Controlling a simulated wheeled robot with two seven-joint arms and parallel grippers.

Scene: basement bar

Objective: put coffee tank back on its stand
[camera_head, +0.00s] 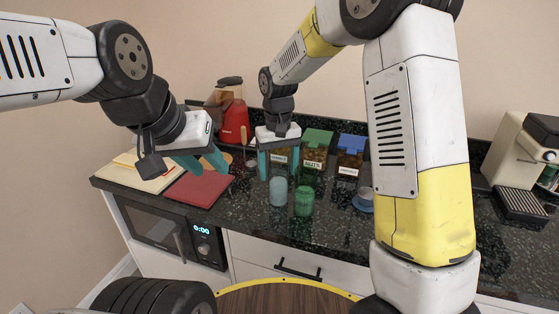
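A red appliance (236,118) with a dark top stands at the back left of the counter, with a brownish see-through part (213,104) at its left. A cream and black coffee machine (506,148) stands at the far right. I cannot tell for sure which part is the coffee tank. My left gripper (205,163), with teal fingers, hangs over the red board, in front of the red appliance. Its fingers look apart and hold nothing visible. My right gripper (278,166) points down above a pale blue cup, its fingers apart, with nothing visibly held between them.
The pale blue cup (278,191) and a green cup (304,201) stand near the counter's front. Lidded jars (316,148) stand behind. A red board (199,188) and pale boards (146,175) lie left. The dark counter (420,225) has free room right of centre.

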